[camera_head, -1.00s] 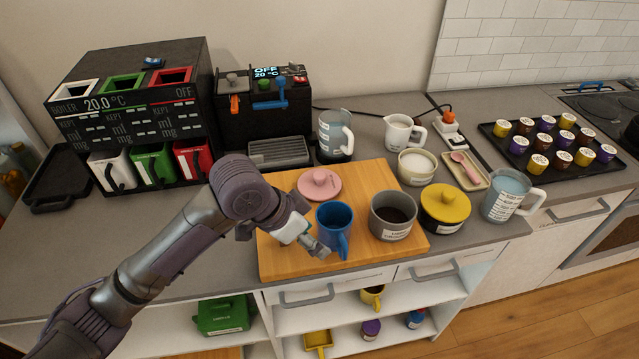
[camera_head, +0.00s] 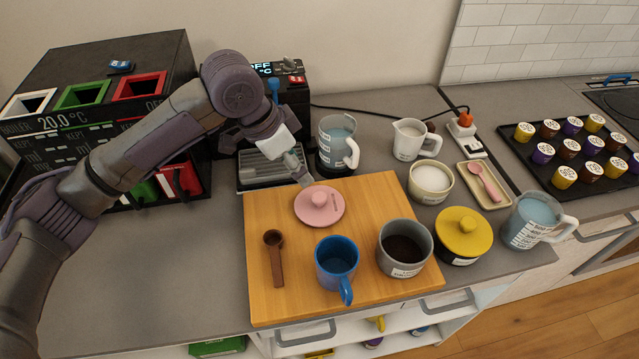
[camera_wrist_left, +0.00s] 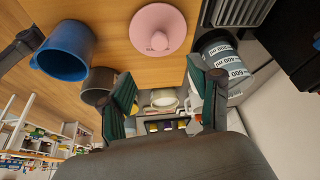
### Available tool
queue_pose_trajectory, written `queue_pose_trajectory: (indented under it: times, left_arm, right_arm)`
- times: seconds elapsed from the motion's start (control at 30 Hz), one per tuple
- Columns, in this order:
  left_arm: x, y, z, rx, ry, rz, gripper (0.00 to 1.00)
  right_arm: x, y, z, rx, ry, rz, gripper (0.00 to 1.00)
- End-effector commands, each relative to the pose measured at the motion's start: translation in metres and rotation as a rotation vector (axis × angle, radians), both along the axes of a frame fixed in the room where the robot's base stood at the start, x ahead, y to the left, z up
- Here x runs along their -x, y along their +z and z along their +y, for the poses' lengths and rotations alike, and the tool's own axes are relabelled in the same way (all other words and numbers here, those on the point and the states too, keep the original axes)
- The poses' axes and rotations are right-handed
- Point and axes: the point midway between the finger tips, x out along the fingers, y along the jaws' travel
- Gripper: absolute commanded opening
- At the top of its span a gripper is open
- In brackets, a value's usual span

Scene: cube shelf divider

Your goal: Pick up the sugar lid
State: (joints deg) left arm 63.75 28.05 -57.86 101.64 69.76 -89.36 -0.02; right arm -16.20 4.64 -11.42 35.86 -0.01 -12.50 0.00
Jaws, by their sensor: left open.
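A round pink lid with a knob (camera_head: 320,205) lies flat on the wooden board, near its back edge. It also shows at the top of the left wrist view (camera_wrist_left: 158,28). An open cream bowl of white contents (camera_head: 431,180) stands to the right of the board, with no lid on it. My left gripper (camera_head: 303,178) is just behind and above the pink lid, apart from it. In the left wrist view its two fingers (camera_wrist_left: 166,97) are spread with nothing held between them. My right gripper is not in view.
On the wooden board (camera_head: 300,305) are a brown scoop (camera_head: 273,258), a blue mug (camera_head: 337,262) and a grey pot of dark grounds (camera_head: 404,248). A measuring jug (camera_head: 338,145) stands close behind the lid. A yellow-lidded pot (camera_head: 463,235) is right of the board.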

Motion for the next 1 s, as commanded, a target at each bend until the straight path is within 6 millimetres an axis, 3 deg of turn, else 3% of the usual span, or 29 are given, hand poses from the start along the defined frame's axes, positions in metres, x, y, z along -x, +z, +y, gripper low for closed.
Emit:
queue_pose_trajectory:
  times: [0.17,0.5,0.77,1.0]
  left_arm:
    - [-0.002,-0.010,-0.003,-0.003,0.000,0.005,0.63]
    - [-0.012,-0.067,-0.025,-0.002,0.000,0.003,0.63]
    - [-0.015,-0.085,-0.031,-0.003,0.001,0.003,0.63]
    - [-0.021,-0.118,-0.044,-0.002,0.000,0.002,0.63]
  right_arm:
    - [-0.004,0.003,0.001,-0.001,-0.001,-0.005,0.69]
    - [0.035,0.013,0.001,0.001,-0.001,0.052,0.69]
    - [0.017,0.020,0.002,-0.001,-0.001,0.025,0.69]
    - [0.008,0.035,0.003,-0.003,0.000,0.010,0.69]
